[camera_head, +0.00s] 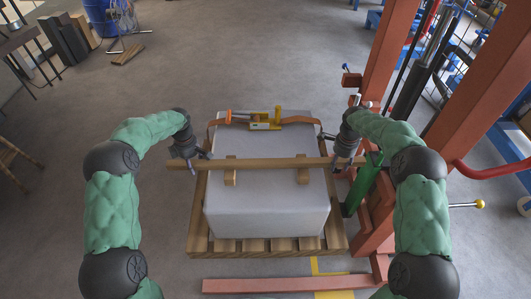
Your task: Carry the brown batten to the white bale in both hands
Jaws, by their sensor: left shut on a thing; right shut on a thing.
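The brown batten (265,162) is a long thin bar, lying left to right across the picture over the white bale. The white bale (265,215) is a large pale block with a flat top, on a wooden pallet (197,215). My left gripper (190,165) is shut on the batten near its left end. My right gripper (343,162) is shut on it near its right end. Two small wooden blocks, left (230,178) and right (303,176), show at the batten on the bale's top. I cannot tell whether the batten touches them.
An orange strap (300,120) with a yellow buckle (264,121) lies across the bale's far side. A red steel frame (395,50) and a green bottle-like cylinder (361,184) stand close on the right. A red beam (285,284) lies in front.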

